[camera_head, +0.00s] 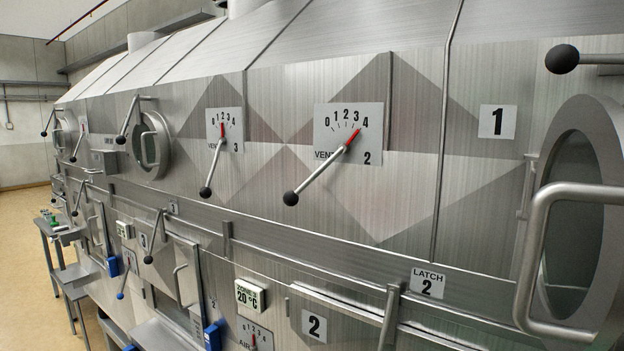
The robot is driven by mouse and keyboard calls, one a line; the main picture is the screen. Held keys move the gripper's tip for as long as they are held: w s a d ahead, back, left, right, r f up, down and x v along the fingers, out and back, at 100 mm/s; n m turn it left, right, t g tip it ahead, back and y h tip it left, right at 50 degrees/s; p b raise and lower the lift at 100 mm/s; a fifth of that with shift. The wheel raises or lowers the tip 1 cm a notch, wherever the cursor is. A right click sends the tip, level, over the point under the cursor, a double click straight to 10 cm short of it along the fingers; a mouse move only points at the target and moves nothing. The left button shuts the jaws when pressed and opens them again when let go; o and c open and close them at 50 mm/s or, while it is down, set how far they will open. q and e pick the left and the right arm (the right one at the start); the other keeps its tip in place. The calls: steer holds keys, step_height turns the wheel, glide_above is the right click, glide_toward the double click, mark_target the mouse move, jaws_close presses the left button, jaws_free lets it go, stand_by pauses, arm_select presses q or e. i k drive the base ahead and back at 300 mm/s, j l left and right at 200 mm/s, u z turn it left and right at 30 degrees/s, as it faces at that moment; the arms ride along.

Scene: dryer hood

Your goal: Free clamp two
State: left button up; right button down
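No sign in view reads "clamp". A plate reading "LATCH 2" (427,283) sits on the steel hood at the lower right. Just left of it, a grey metal bar (389,318) stands nearly upright across the top edge of a lower panel. Its lower end is cut off by the picture's bottom edge, so I cannot tell how it is fastened. The panel carries a plate with a "2" (314,325). Neither of my grippers is in view.
A round port with a thick handle (545,255) stands out at the right. Ball-ended levers on the VENT 2 dial (322,168) and VENT 3 dial (213,170) jut from the hood. Another black ball lever (562,59) is at upper right. The floor at left (25,250) is clear.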

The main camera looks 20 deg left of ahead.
mark_target(120, 139)
steer(key=i+j, duration=0.1)
steer(key=j, duration=0.45)
steer(key=i+j, duration=0.1)
steer(key=j, duration=0.4)
steer(key=i+j, duration=0.1)
steer(key=j, duration=0.45)
steer(key=i+j, duration=0.1)
steer(key=j, duration=0.45)
steer(key=i+j, duration=0.1)
steer(key=j, duration=0.45)
steer(key=i+j, duration=0.1)
steer(key=j, duration=0.4)
